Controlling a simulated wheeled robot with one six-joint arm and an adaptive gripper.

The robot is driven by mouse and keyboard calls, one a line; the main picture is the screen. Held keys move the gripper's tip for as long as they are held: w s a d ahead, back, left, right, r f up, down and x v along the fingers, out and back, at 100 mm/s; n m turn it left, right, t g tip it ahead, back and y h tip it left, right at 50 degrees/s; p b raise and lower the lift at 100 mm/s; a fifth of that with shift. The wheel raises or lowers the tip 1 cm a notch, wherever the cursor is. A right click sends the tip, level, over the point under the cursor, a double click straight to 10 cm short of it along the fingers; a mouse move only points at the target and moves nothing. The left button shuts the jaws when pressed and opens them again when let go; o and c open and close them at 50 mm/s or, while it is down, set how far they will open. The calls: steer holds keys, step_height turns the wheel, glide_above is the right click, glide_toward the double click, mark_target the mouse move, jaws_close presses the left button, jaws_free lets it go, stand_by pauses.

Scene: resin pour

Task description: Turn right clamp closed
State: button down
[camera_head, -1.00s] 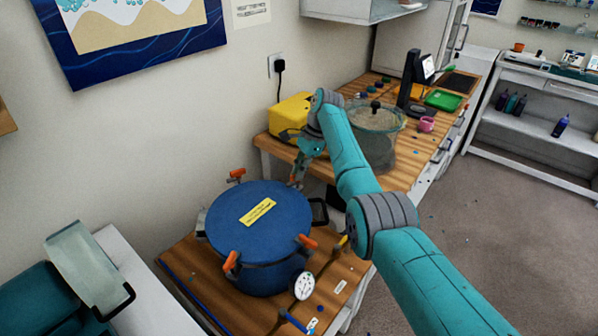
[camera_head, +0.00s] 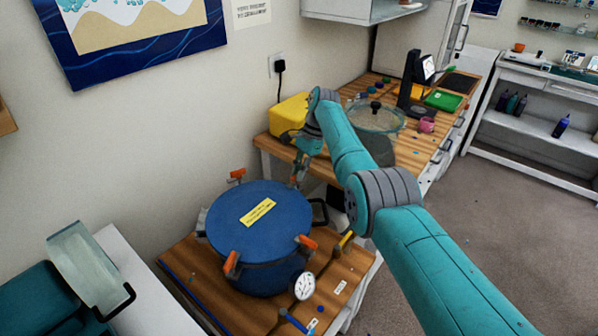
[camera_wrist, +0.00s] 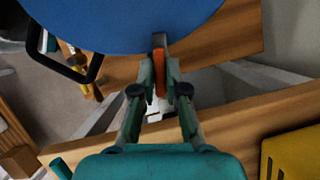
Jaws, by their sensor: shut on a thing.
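The blue round pot (camera_head: 262,225) stands on a wooden bench top, with its lid on and a yellow label on top. Orange-handled clamps sit around its rim: one at the back left (camera_head: 237,174), one at the front left (camera_head: 231,263) and one at the front right (camera_head: 307,242). My gripper (camera_head: 297,180) reaches down at the pot's back right edge. In the wrist view my gripper (camera_wrist: 160,80) is shut on the orange handle of the right clamp (camera_wrist: 159,66), beside the blue lid. In the head view my gripper mostly hides this clamp.
A pressure gauge (camera_head: 304,286) sticks out at the pot's front. A black side handle (camera_head: 320,211) is at its right. A yellow box (camera_head: 288,116) and a clear vessel (camera_head: 376,118) stand on the bench behind. The floor at right is clear.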

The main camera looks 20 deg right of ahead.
steer(key=c, duration=1.2)
jaws_free()
step_height(320, 180, up, 10)
